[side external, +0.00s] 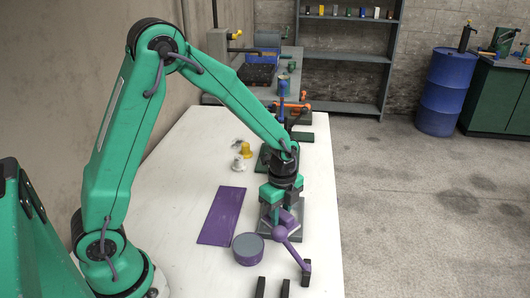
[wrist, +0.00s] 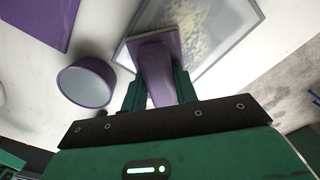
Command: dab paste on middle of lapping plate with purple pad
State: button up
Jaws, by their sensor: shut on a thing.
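My gripper (side external: 283,197) points down over the grey square lapping plate (side external: 265,222) and is shut on the purple pad. In the wrist view my gripper's fingers (wrist: 160,92) clasp the pad's purple stem, and the pad (wrist: 152,50) widens to a flat block at its far end. The block overlaps the near left part of the lapping plate (wrist: 205,62) in that view. A pale speckled patch shows on the plate beyond the pad. I cannot tell whether the pad touches the plate. Much of the plate is hidden by the gripper and pad.
A purple round tub (side external: 248,252) with a grey top stands left of the plate. A flat purple mat (side external: 222,216) lies farther left. A purple ball-ended rod (side external: 293,248) slants to a black post in front. Yellow and white pieces (side external: 243,152) stand behind.

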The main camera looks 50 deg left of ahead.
jog(key=shift+s+d, duration=0.6)
jog(key=shift+r, duration=4.1)
jog(key=shift+w, duration=0.1)
